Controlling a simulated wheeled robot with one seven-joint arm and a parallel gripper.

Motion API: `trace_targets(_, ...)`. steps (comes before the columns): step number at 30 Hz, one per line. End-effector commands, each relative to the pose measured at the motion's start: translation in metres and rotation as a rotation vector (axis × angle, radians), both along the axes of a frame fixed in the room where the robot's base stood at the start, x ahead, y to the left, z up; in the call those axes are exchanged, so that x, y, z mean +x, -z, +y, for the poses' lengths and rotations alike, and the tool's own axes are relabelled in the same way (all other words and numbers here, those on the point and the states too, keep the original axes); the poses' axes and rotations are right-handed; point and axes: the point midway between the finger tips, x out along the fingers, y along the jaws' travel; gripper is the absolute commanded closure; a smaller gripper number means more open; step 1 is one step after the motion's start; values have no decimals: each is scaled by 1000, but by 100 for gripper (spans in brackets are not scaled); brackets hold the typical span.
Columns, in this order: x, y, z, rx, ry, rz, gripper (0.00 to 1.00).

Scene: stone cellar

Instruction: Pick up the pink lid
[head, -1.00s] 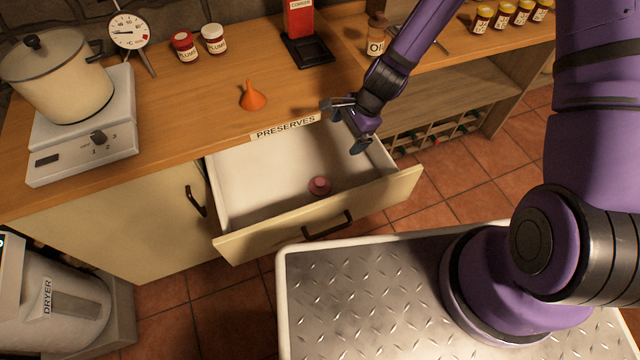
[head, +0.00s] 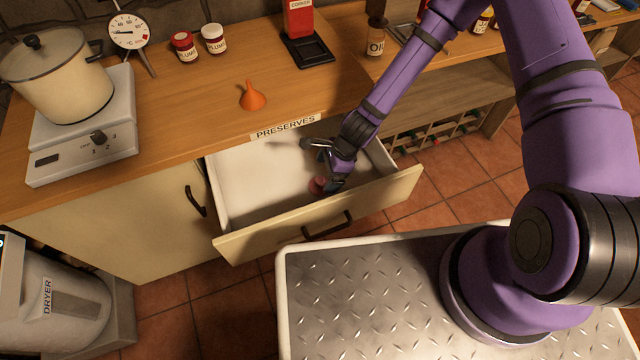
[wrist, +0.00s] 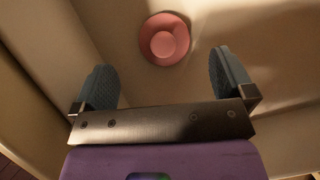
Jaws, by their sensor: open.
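The pink lid (head: 317,186) lies on the floor of the open drawer (head: 248,180) marked PRESERVES, near its front panel. In the head view my gripper (head: 322,165) is down inside the drawer and partly covers the lid. In the wrist view the round pink lid (wrist: 164,39), with a raised middle, lies ahead of my gripper (wrist: 164,75), roughly centred between the two fingers. The fingers are wide apart with nothing between them. I cannot tell how high the fingertips are above the drawer floor.
The drawer's front panel (head: 320,215) and side walls stand close around my gripper. The worktop above holds an orange funnel (head: 252,96), two plum jars (head: 213,39), a scale (head: 84,135) with a pot (head: 55,75), and a red corker (head: 299,20).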

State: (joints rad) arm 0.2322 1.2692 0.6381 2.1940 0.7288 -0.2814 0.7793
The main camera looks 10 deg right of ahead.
Motion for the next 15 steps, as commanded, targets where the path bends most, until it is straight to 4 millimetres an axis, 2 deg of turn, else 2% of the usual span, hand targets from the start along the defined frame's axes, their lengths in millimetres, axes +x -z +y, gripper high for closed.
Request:
trace_targets(5, 0, 8, 3, 0, 0, 1, 0)
trace_targets(15, 2, 44, 19, 0, 0, 1, 0)
